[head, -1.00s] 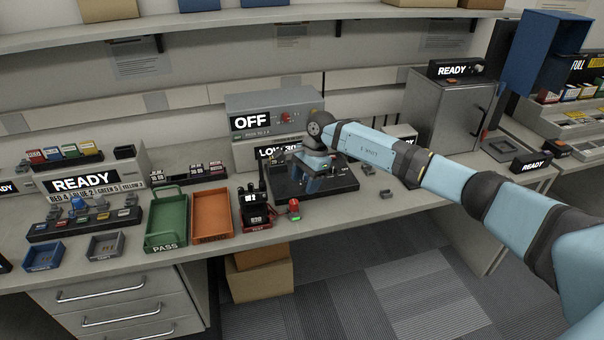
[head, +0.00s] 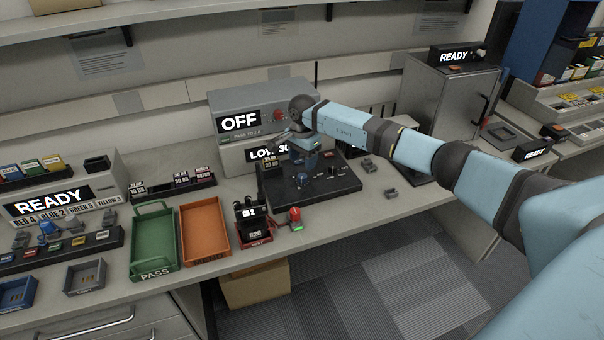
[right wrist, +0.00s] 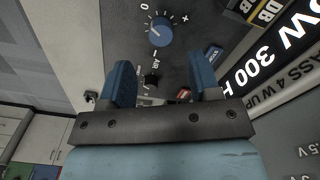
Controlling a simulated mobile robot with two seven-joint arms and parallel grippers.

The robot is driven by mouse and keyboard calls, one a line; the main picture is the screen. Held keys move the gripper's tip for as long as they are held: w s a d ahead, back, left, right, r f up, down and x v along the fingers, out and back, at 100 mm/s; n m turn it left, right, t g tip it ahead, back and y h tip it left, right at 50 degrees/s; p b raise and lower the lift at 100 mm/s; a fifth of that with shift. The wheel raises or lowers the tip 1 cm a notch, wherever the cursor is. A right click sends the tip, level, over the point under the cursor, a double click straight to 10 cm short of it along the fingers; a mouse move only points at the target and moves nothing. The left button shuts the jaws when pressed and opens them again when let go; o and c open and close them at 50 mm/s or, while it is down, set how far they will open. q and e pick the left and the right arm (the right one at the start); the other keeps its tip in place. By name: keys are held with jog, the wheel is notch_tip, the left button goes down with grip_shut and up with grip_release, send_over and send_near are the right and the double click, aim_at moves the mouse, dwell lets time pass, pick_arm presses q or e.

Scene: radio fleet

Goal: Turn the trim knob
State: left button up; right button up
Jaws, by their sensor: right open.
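The trim knob (right wrist: 161,32) is a round blue knob on a dark panel with a white scale and marks 0, + and −. It lies beyond my open right gripper (right wrist: 161,68) in the right wrist view, in front of the gap between the blue fingers. The fingers are apart from it with nothing between them. In the head view, the black panel (head: 335,188) lies on the bench, and a small blue knob (head: 302,179) shows on it. My right gripper (head: 309,160) hangs above the panel's back part. My left gripper is out of view.
A grey unit reading OFF (head: 262,97) stands behind the panel, with a LOW 30 display partly hidden by my arm. A black radio in a red stand (head: 252,232), an orange tray (head: 205,240) and a green PASS tray (head: 153,245) stand to the left.

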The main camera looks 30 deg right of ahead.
aim_at(302, 175)
notch_tip(302, 175, down, 7)
jog(key=shift+r, duration=0.2)
jog(key=c, duration=0.9)
